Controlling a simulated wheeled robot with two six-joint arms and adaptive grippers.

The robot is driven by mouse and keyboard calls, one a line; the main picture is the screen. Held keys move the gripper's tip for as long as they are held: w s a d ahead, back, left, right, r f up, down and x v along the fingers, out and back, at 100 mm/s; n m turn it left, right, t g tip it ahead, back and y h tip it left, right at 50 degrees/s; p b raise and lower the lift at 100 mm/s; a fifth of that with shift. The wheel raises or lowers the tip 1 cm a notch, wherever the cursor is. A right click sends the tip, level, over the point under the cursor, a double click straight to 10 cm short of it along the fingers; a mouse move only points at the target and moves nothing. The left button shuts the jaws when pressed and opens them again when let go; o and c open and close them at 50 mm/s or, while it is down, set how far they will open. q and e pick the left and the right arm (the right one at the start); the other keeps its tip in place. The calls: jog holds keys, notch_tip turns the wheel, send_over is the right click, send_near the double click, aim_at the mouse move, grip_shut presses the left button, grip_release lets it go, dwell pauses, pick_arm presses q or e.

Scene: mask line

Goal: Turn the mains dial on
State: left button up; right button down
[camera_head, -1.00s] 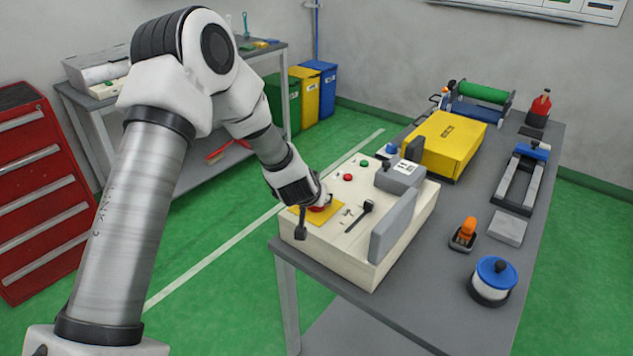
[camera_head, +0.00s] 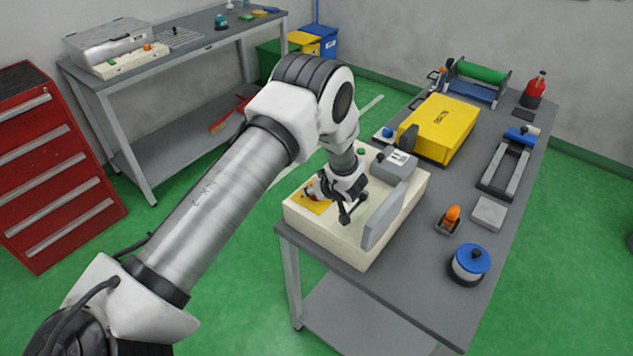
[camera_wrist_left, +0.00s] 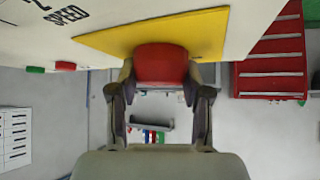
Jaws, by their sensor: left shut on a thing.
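The mains dial is a red knob (camera_head: 311,193) on a yellow plate (camera_head: 303,206), on top of a cream machine box (camera_head: 325,238). In the left wrist view the red dial (camera_wrist_left: 160,63) sits between my two fingers, against the yellow plate (camera_wrist_left: 205,30). My left gripper (camera_wrist_left: 158,88) is shut on the dial. In the head view my left gripper (camera_head: 326,199) is at the plate and hides part of the dial. The dial's marked positions are not readable. My right gripper is not in view.
A grey upright panel (camera_head: 383,218) stands on the box close to my wrist. A yellow case (camera_head: 438,128), an orange-topped item (camera_head: 451,216) and a blue-lidded pot (camera_head: 469,262) share the grey table (camera_head: 425,285). A red tool cabinet (camera_head: 55,165) stands at left.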

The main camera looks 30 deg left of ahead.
pick_arm(q)
jog(key=shift+s+f, duration=0.1)
jog(key=shift+f, duration=0.05)
dwell(0.3)
jog(key=o, duration=1.2)
jog(key=shift+d, duration=0.1)
jog(key=shift+c, duration=0.2)
notch_tip(320, 180, up, 10)
jog(key=shift+r, duration=0.15)
